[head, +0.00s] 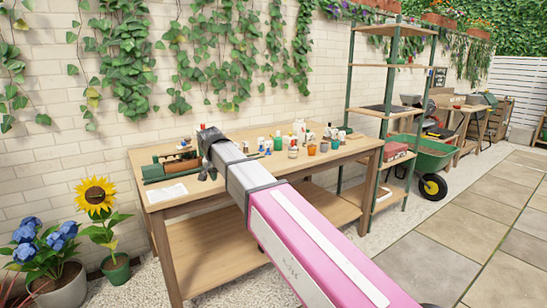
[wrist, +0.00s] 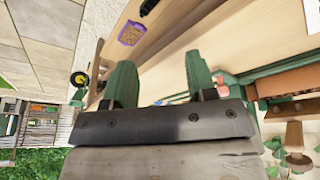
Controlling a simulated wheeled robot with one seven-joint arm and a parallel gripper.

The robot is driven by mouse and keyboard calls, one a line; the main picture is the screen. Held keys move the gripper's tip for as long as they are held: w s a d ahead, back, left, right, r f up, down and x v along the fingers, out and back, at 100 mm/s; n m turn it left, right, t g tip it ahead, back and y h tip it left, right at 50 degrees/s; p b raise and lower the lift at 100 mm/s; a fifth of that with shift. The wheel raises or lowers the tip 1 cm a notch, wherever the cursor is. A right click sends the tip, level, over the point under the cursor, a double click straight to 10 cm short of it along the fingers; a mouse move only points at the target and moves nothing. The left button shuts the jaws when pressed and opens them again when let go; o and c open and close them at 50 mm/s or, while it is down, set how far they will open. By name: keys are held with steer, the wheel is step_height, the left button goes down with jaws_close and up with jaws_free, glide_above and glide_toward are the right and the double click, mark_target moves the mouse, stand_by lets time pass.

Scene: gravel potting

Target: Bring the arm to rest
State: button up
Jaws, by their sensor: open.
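My arm, pink and pale grey, reaches from the lower right of the head view across the front of the wooden workbench (head: 140,165). My gripper (head: 208,172) is at its far end, over the left part of the bench, partly hidden by the arm. In the wrist view the two green fingers of my gripper (wrist: 160,80) stand well apart with nothing between them. The bench top (wrist: 235,35) lies beyond them.
A green caddy (head: 153,172) and a white sheet (head: 167,193) are left of the arm. Several small pots and bottles (head: 311,149) stand right of it. A shelf rack (head: 387,100) and a green wheelbarrow (head: 433,157) are further right. Paving (head: 450,225) lies clear at lower right.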

steer(key=s+d+f+g, duration=0.1)
steer(key=s+d+f, duration=0.4)
steer(key=d+f, duration=0.5)
steer(key=s+d+f+n+g, duration=0.1)
steer(key=s+d+f, duration=0.4)
steer(key=d+f, duration=0.6)
steer(key=s+d+f+g+y, duration=0.1)
steer(key=s+d+f, duration=0.4)
steer(key=d+f, duration=0.5)
steer(key=d, duration=0.8)
steer(key=shift+s+f+n+g, duration=0.25)
steer(key=shift+s+n+g, duration=0.05)
